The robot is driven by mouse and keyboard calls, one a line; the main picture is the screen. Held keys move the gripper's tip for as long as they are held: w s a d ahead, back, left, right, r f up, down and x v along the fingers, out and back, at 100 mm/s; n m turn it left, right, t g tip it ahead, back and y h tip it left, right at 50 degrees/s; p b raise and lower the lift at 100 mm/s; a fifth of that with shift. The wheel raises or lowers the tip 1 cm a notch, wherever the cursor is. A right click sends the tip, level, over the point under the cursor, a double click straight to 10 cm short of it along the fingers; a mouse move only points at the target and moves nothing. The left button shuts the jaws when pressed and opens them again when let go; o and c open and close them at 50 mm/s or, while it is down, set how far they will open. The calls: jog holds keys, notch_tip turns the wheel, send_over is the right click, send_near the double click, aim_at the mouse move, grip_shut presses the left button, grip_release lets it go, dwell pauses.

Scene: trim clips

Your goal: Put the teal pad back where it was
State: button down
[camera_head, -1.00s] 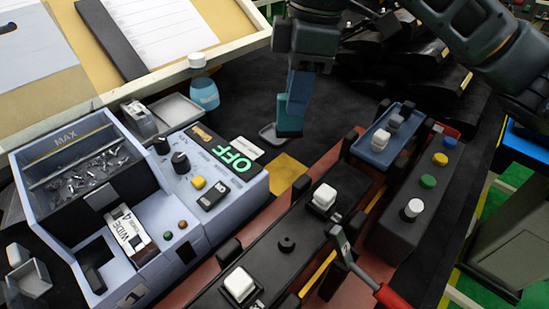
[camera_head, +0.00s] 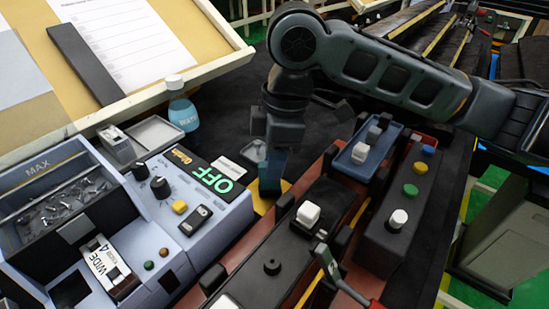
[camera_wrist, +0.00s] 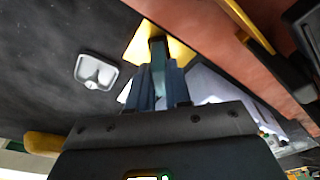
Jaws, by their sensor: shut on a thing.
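My gripper (camera_head: 270,183) points down between the grey OFF machine (camera_head: 215,215) and the red-brown fixture strip. In the wrist view its blue fingers (camera_wrist: 160,85) are shut on a small dark teal pad (camera_wrist: 158,48), which sticks out between the tips. A yellow square (camera_wrist: 175,52) lies on the dark surface behind the pad in that view. In the head view the yellow square is mostly hidden by my gripper. I cannot tell whether the pad touches it.
A small grey dish (camera_wrist: 97,71) lies beside the yellow square. A blue bottle (camera_head: 183,112) and a grey tray (camera_head: 155,134) stand behind the machine. The black fixture (camera_head: 290,240) with white buttons, a blue tray (camera_head: 366,154) and a button box (camera_head: 405,205) stand right.

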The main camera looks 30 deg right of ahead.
jog(key=shift+f, duration=0.15)
jog(key=c, duration=1.1)
grip_release()
jog(key=shift+o, duration=0.2)
notch_tip(320, 180, up, 12)
jog(key=d, duration=0.1)
jog(key=shift+s+d, duration=0.25)
jog(key=shift+s, duration=0.1)
